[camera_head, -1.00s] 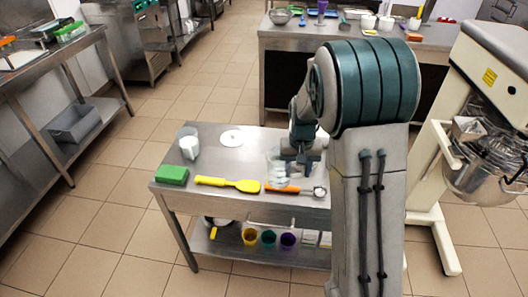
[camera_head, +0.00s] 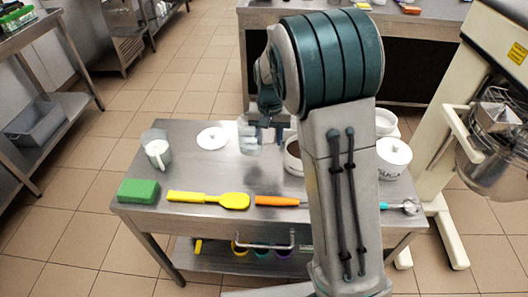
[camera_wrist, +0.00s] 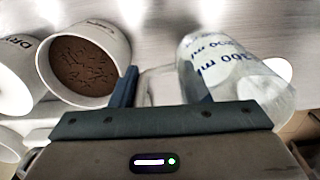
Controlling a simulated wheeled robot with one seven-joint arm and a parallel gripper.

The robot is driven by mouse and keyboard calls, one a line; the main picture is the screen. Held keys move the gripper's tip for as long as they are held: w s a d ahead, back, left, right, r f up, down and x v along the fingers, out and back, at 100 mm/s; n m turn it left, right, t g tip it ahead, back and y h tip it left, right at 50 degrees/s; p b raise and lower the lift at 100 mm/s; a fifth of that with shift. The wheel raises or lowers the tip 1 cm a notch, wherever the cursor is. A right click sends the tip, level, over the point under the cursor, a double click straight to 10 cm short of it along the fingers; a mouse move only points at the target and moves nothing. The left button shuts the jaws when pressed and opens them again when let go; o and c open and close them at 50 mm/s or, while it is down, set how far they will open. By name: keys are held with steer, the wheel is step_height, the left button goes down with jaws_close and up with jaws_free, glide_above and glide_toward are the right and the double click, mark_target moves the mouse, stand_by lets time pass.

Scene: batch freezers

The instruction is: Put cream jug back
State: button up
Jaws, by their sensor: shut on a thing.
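A clear jug with blue millilitre marks, which I take to be the cream jug (camera_wrist: 235,75), is at my gripper (camera_wrist: 160,88). In the wrist view its handle lies between my two fingers, and they are shut on it. In the head view the jug (camera_head: 248,136) is just left of my gripper (camera_head: 267,133), over the back of the steel table (camera_head: 185,235). I cannot tell whether its base touches the table. Another see-through jug (camera_head: 157,151) with white contents stands at the table's back left.
A white lid or plate (camera_head: 212,138) lies left of the held jug. A tub of brown powder (camera_wrist: 90,65) stands close by my finger. A white sugar pot (camera_head: 394,160) is at right. A green sponge (camera_head: 138,191), yellow spatula (camera_head: 207,199) and orange-handled tool (camera_head: 277,201) line the front edge.

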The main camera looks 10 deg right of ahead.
steer(key=shift+f, duration=2.9)
steer(key=shift+f, duration=0.1)
steer(key=o, duration=1)
